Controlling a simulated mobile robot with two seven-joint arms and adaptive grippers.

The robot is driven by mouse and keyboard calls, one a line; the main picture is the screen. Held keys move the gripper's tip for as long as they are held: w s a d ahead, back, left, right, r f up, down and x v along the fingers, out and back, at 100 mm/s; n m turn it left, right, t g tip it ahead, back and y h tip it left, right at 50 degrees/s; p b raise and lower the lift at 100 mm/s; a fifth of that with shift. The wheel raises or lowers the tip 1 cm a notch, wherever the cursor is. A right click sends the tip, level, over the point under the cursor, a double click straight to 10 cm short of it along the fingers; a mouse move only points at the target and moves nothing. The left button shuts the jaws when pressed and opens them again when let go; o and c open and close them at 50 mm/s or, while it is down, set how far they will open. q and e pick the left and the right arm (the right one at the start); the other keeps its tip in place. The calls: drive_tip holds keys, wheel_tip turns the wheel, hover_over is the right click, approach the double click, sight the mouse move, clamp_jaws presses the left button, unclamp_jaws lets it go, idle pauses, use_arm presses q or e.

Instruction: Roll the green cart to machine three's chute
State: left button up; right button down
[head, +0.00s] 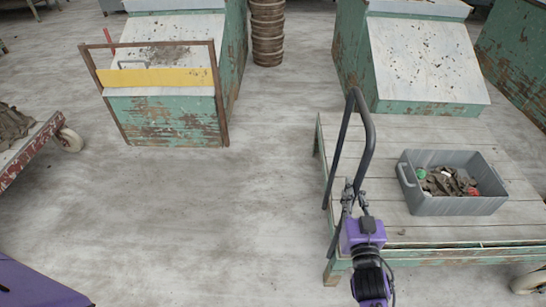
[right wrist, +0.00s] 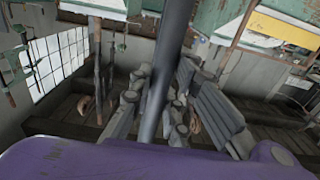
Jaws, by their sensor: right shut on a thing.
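The green cart (head: 450,235) is on the right of the head view, a low flat cart with a planked top and worn green edges. Its dark push handle (head: 367,125) rises at its left end. My right gripper (head: 350,195) is shut on the handle's upright bar. In the right wrist view the bar (right wrist: 172,60) passes between the fingers (right wrist: 160,105). Green machines with pale sloping chutes stand beyond: one chute (head: 425,60) behind the cart, another (head: 165,35) at upper left. I see no numbers, so I cannot tell which is machine three. My left gripper is not in view.
A grey bin (head: 455,205) of clay scraps sits on the cart. A yellow-barred frame (head: 155,78) fronts the upper-left machine. Stacked brown round things (head: 267,35) stand between the machines. A red-edged cart (head: 35,150) is at far left. The floor (head: 200,215) left of the green cart is clear.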

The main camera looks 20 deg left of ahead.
drive_tip(key=s+a, duration=0.2)
drive_tip(key=a, duration=0.4)
drive_tip(key=shift+s+a, duration=0.15)
drive_tip(key=shift+s, duration=0.05)
drive_tip(key=s+a+b, duration=0.1)
drive_tip(key=s+a, duration=0.1)
drive_tip(key=a, duration=0.5)
drive_tip(key=shift+s+a, duration=0.25)
drive_tip(key=shift+s, duration=0.1)
drive_tip(key=shift+f, duration=0.1)
